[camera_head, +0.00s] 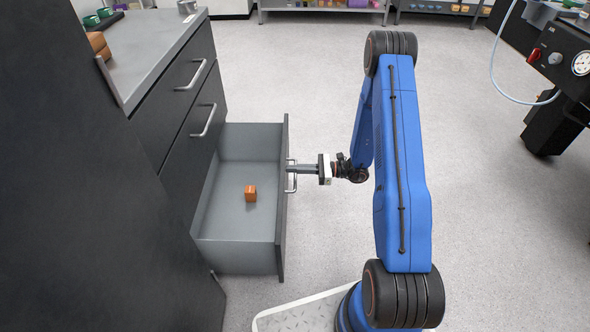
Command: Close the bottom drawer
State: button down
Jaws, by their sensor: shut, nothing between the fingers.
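The bottom drawer (225,222) of the dark cabinet is pulled out to the right, its grey inside showing. A small orange-brown block (250,193) lies on its floor. The drawer's dark front panel (283,230) carries a silver bar handle (291,177). My gripper (290,168) is shut with nothing in it. It reaches in from the right, and its fingertips are at the drawer front near the upper part of the handle. I cannot tell whether they touch the panel or the handle.
Two drawers above, with handles (192,75) and (204,121), are closed. The grey countertop (150,45) holds a brown object (98,45) at its left edge. Floor (490,230) to the right is free. A dark machine with a gauge (581,63) stands at far right.

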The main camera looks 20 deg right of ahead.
jog(key=x, duration=3)
jog(key=shift+w+a, duration=0.1)
jog(key=shift+a, duration=0.05)
